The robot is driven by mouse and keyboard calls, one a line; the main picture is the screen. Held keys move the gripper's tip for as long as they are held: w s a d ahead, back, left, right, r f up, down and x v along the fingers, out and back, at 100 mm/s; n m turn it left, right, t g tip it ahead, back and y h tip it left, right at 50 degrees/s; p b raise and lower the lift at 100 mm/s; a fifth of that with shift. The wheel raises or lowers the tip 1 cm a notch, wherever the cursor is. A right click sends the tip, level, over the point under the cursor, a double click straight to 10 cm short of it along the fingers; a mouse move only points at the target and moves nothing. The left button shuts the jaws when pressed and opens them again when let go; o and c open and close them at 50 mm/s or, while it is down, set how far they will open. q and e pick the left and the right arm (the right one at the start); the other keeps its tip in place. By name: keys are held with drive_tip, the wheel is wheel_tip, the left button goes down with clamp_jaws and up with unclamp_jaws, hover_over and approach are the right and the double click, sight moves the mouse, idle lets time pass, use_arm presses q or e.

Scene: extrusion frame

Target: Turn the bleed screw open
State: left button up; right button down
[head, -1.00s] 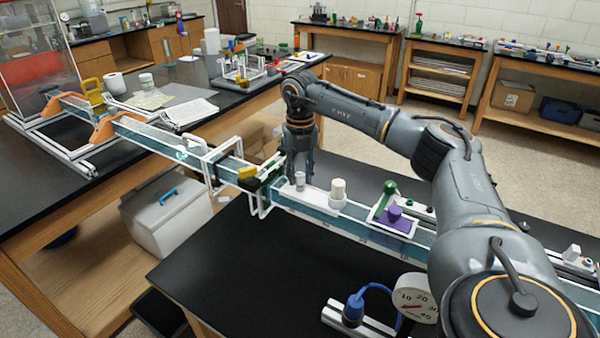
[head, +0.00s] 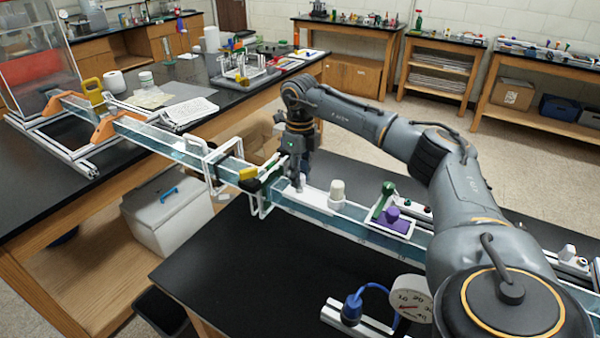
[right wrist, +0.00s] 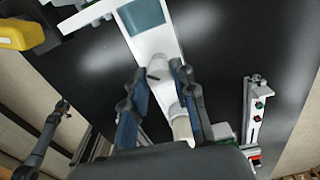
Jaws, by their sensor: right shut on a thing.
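The bleed screw (head: 301,181) is a small white upright knob on a white plate on the long clear channel (head: 335,222). My right gripper (head: 297,172) points down at it and is shut on it. In the right wrist view, my right gripper's fingers (right wrist: 160,92) stand on both sides of the white screw (right wrist: 160,72), which carries a dark mark. The fingers hide part of it. My left arm seems to show small at the lower left there, with its gripper (right wrist: 62,106) too small to read.
A taller white cap (head: 338,190) stands right of the screw on the same plate. A yellow-and-black clamp (head: 248,173) and white brackets lie to the left. A gauge (head: 410,297) stands in front.

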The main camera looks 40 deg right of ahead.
drive_tip(key=shift+n, duration=1)
drive_tip(key=c, duration=1.1)
unclamp_jaws()
drive_tip(key=shift+o, duration=0.2)
drive_tip(key=shift+r, duration=0.1)
wheel_tip(320, 180, up, 12)
